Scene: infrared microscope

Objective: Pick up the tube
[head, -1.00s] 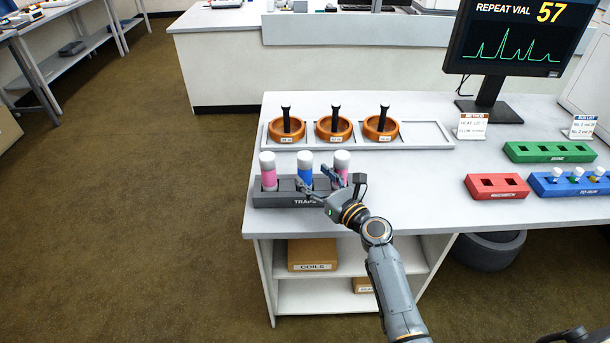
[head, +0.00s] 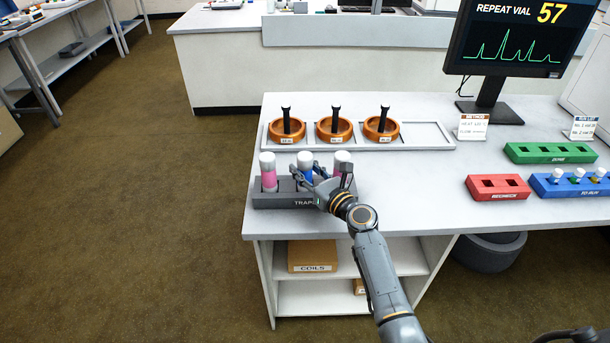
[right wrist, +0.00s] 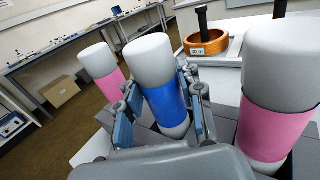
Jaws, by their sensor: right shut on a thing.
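The blue-banded tube (head: 305,158) with white ends stands upright in the middle slot of the grey TRAPS rack (head: 270,201). My right gripper (head: 308,174) is shut on it, with one finger on each side of the blue band. In the right wrist view the blue tube (right wrist: 166,88) sits between the fingers, its lower end down at the rack. A pink-banded tube (head: 268,174) stands in the left slot and another pink tube (head: 342,160) in the right slot, partly hidden by my gripper.
Behind the rack a grey tray (head: 430,136) holds three orange rings (head: 333,131) with black posts. Red (head: 497,187), green (head: 548,152) and blue (head: 570,185) racks stand at the right. A monitor (head: 520,40) stands behind. The bench between is clear.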

